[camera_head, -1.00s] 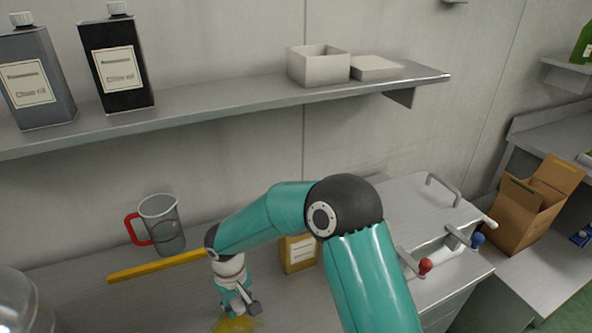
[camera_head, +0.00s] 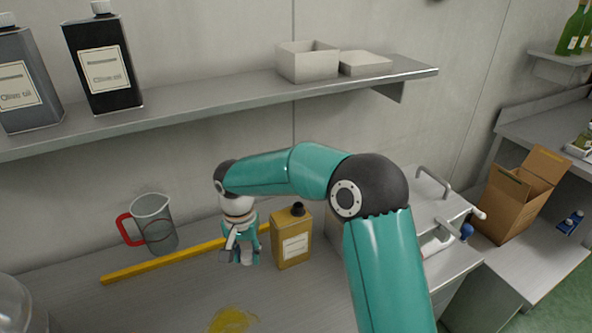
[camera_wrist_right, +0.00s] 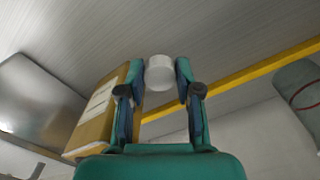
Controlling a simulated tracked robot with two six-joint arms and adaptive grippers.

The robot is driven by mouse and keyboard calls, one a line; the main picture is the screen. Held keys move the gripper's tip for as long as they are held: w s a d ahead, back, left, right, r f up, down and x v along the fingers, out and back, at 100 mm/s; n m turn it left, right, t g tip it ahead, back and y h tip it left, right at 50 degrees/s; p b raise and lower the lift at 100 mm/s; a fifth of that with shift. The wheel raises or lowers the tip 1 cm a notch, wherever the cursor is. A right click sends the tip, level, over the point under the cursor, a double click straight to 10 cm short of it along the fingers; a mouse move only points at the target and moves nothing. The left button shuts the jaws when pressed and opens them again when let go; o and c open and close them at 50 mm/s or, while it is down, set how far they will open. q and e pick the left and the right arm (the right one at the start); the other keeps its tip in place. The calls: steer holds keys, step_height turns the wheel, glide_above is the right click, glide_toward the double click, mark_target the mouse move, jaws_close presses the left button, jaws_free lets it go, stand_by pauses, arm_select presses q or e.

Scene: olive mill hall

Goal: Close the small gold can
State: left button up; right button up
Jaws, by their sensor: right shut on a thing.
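The small gold can (camera_head: 292,247) stands upright on the bench, with a pale label and a bare dark neck (camera_head: 297,209) on top. My right gripper (camera_head: 240,260) is just left of the can, pointing down. In the right wrist view, its fingers (camera_wrist_right: 160,74) are shut on a white cap (camera_wrist_right: 160,71), held above the bench. The can (camera_wrist_right: 104,112) shows there at the left, beside the fingers; its neck is not seen in that view. My left gripper is not in view.
A yellow bar (camera_head: 165,262) lies on the bench behind the gripper, near a jug with a red handle (camera_head: 155,224). A yellow patch (camera_head: 232,320) is at the front. A shelf (camera_head: 220,107) with two dark cans runs above. A cardboard box (camera_head: 517,197) stands right.

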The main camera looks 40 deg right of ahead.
steer(key=w+d+r+m+p, duration=0.1)
steer(key=d+r+m, duration=0.4)
steer(key=d+r, duration=0.25)
steer(key=m+p, duration=0.2)
steer(key=m, duration=0.1)
glide_toward(298, 205)
steer(key=shift+w+a, duration=0.25)
steer(key=shift+a, duration=0.05)
steer(key=shift+s+d+m, duration=0.2)
steer(key=shift+d+m, duration=0.1)
steer(key=shift+d, duration=0.15)
steer(key=shift+f+b, duration=1.2)
steer(key=shift+f, duration=0.1)
step_height(298, 205, down, 3)
steer(key=b, duration=0.2)
steer(key=shift+r+b, duration=0.2)
steer(key=shift+b, duration=0.15)
steer(key=shift+f+b, duration=0.3)
steer(key=shift+f, duration=0.3)
steer(key=shift+a, duration=0.1)
